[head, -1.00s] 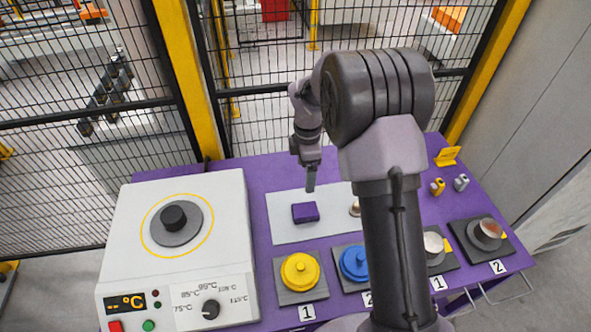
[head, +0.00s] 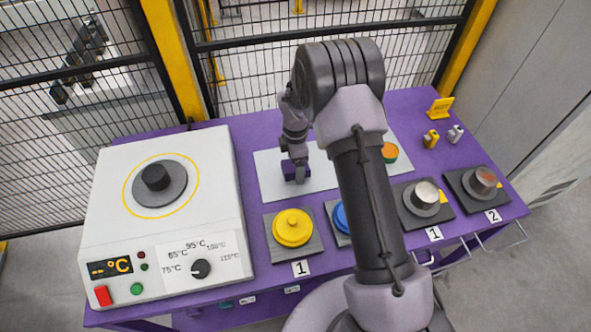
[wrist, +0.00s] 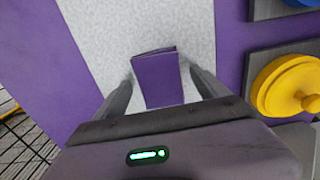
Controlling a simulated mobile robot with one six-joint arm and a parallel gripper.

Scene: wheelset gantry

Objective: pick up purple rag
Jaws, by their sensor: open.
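The purple rag (wrist: 157,80) is a small folded block lying on the light grey mat (wrist: 110,25). In the head view the rag (head: 289,171) is partly hidden by my gripper (head: 297,172). In the wrist view my gripper (wrist: 159,88) is open, with one finger on each side of the rag. Small gaps seem to show between fingers and rag; I cannot tell if either finger touches it.
A white heater box (head: 215,215) with a dial stands left of the mat. A yellow lidded part (head: 292,227) and a blue one (head: 341,217) sit in front. Metal discs on dark plates (head: 425,194) are to the right. A mesh fence (head: 240,60) runs behind the table.

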